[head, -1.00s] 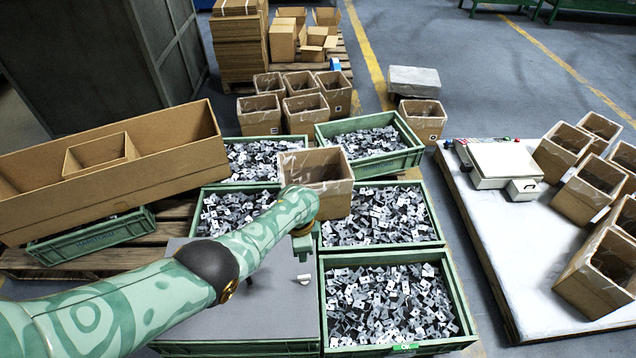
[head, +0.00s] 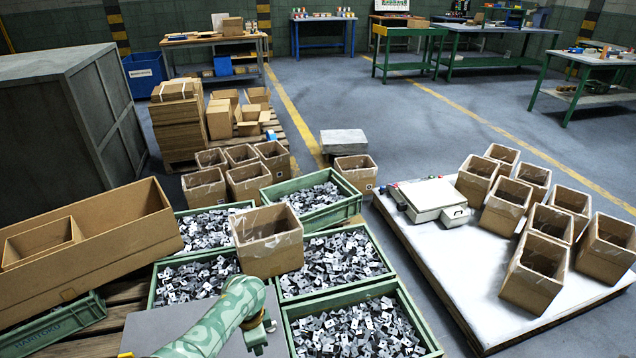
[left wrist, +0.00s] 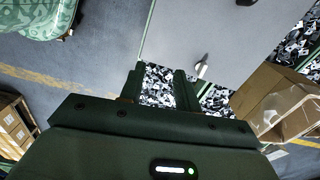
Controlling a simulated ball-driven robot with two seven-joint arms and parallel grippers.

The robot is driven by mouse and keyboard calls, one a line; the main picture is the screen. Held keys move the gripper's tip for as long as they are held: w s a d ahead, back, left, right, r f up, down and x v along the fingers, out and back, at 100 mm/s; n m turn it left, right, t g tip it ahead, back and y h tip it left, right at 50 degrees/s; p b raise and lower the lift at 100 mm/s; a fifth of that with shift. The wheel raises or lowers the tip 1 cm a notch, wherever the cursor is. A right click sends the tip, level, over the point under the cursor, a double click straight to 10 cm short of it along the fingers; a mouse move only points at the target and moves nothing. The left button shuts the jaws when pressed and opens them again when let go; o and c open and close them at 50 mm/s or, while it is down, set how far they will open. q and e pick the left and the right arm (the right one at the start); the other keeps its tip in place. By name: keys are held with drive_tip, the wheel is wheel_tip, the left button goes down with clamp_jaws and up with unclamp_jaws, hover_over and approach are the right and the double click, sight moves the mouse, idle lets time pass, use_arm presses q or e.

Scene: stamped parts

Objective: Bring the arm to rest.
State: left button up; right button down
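My left arm comes in from the bottom of the head view. Its gripper (head: 260,335) is over the grey flat surface (head: 165,325) near the front crates. In the left wrist view the two fingers of my left gripper (left wrist: 160,84) stand apart, with stamped parts showing below through the empty gap. An open carton (head: 268,240) stands beyond the gripper, among the crates of parts, apart from the fingers. A carton also shows at the right of the left wrist view (left wrist: 262,92). My right gripper is not in view.
Green crates of stamped parts (head: 365,325) surround the gripper. A long cardboard box (head: 110,235) lies left. A white-topped platform (head: 455,270) with a scale (head: 425,198) and several cartons stands right. A small pale object (left wrist: 202,66) lies on the grey surface.

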use_arm(q)
drive_tip(key=w+n+t, duration=0.3)
drive_tip(key=w+n, duration=0.1)
drive_tip(key=s+a+f+n+t, duration=0.2)
drive_tip(key=s+f+n, duration=0.2)
drive_tip(key=s+f, duration=0.4)
drive_tip(key=s+a+f+n, duration=0.1)
drive_tip(key=s+a+f, duration=0.1)
drive_tip(key=s+f, duration=0.45)
drive_tip(key=s+a+f+n, duration=0.15)
drive_tip(key=s+f, duration=0.25)
drive_tip(key=s, duration=0.6)
drive_tip(key=s+a+f+g, duration=0.2)
drive_tip(key=s, duration=1.4)
drive_tip(key=s+a+f+g, duration=0.1)
drive_tip(key=s+a+g, duration=0.1)
drive_tip(key=s, duration=1.5)
drive_tip(key=shift+s+a+f+m+g, duration=0.25)
drive_tip(key=shift+f+m+g, duration=0.1)
drive_tip(key=shift+m+g, duration=0.15)
